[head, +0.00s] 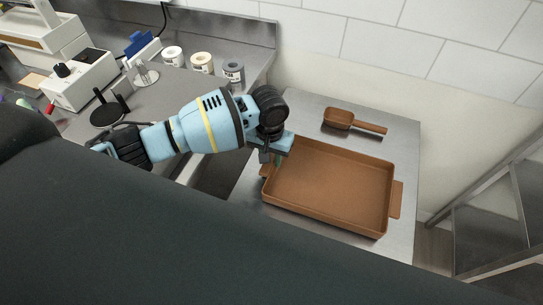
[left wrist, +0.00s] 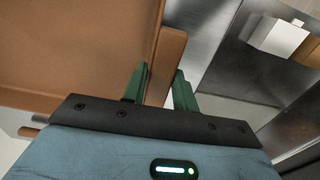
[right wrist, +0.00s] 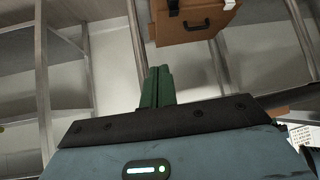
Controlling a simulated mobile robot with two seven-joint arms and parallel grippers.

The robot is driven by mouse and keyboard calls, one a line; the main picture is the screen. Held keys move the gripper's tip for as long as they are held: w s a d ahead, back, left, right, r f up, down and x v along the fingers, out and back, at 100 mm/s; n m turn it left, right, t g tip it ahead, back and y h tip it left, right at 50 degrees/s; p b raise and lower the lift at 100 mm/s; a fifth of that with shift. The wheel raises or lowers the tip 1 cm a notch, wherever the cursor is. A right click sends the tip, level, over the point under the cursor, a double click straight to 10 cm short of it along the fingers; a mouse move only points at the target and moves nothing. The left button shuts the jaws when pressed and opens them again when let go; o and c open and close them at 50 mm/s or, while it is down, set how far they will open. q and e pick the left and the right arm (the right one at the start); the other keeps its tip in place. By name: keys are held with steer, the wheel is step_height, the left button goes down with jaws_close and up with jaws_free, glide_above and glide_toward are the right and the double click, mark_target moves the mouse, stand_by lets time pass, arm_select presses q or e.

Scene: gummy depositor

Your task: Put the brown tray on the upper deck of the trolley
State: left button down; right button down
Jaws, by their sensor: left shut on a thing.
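The brown tray (head: 330,190) is a shallow rectangular pan with a tab handle at each end. In the head view it lies level on or just above a grey metal top (head: 404,150); I cannot tell whether it touches. I cannot be sure this top is the trolley's upper deck. My left gripper (head: 268,157) is at the tray's left end. In the left wrist view its green fingers (left wrist: 160,88) are on either side of the tray's brown edge piece and shut on it. My right gripper (right wrist: 158,86) shows only in the right wrist view, fingers together and empty.
A brown scoop (head: 350,122) lies behind the tray on the metal top. Several tins (head: 202,63) and a white machine (head: 77,78) stand on the counter to the left. A metal rack (head: 490,220) stands at the right. A tiled wall is behind.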

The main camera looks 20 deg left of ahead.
arm_select(q)
steer(key=shift+f, duration=0.35)
steer(key=c, duration=1.1)
jaws_free()
steer(key=shift+r, duration=0.1)
step_height(320, 180, up, 12)
steer(key=p, duration=0.1)
arm_select(e)
steer(key=shift+w+d+r+t, duration=0.2)
steer(key=shift+w+r+t, duration=0.1)
steer(key=shift+w+r, duration=0.65)
arm_select(q)
steer(key=shift+s, duration=0.1)
arm_select(e)
steer(key=shift+s, duration=0.1)
